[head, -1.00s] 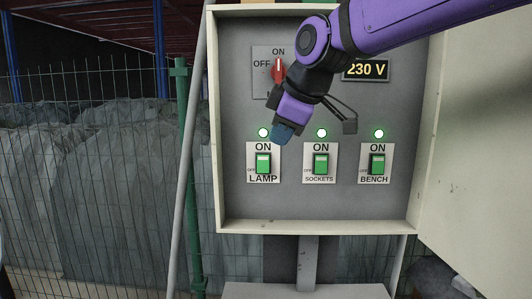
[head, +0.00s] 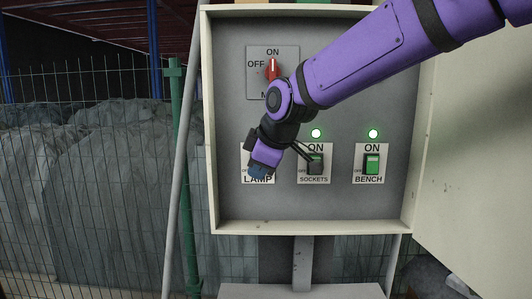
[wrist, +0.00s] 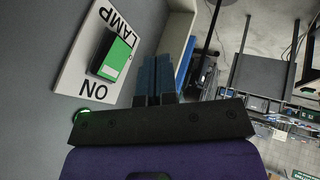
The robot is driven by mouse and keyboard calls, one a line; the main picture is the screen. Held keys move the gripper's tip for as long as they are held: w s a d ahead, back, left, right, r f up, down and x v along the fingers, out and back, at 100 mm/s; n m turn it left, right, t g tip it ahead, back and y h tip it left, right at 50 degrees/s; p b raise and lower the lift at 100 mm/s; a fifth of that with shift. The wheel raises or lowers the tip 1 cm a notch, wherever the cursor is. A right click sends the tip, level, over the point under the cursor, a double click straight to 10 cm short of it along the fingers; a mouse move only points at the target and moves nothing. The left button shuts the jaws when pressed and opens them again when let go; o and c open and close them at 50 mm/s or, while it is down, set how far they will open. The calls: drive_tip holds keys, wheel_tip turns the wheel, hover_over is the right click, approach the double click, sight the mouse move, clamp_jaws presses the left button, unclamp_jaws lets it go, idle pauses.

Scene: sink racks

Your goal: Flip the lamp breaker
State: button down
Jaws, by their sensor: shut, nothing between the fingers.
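The lamp breaker is a green rocker (wrist: 112,57) on a white plate (wrist: 78,75) marked ON and LAMP. In the wrist view it stands out beside my fingers, with a gap between. In the head view my gripper (head: 257,172) covers the rocker, and only parts of its plate and the LAMP label (head: 258,181) show. My blue fingers (wrist: 155,78) are shut together with nothing between them. A green glow (wrist: 82,114) shows by the ON end of the plate, partly behind my gripper.
To the right are the sockets breaker (head: 316,163), looking dark beside my wrist, and the green bench breaker (head: 372,163), both with lit green lights above. A red rotary switch (head: 272,69) is above. The cabinet's rim (head: 209,120) and open door (head: 470,150) flank the panel.

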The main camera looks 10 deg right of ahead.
drive_tip(key=shift+w+d+f, duration=0.15)
drive_tip(key=shift+w+d, duration=0.05)
drive_tip(key=shift+w, duration=0.8)
drive_tip(key=shift+w+d+f, duration=0.1)
drive_tip(key=shift+w+d, duration=0.1)
drive_tip(key=shift+w, duration=0.75)
drive_tip(key=shift+w+f, duration=0.1)
drive_tip(key=shift+w, duration=0.15)
drive_tip(key=shift+r, duration=0.9)
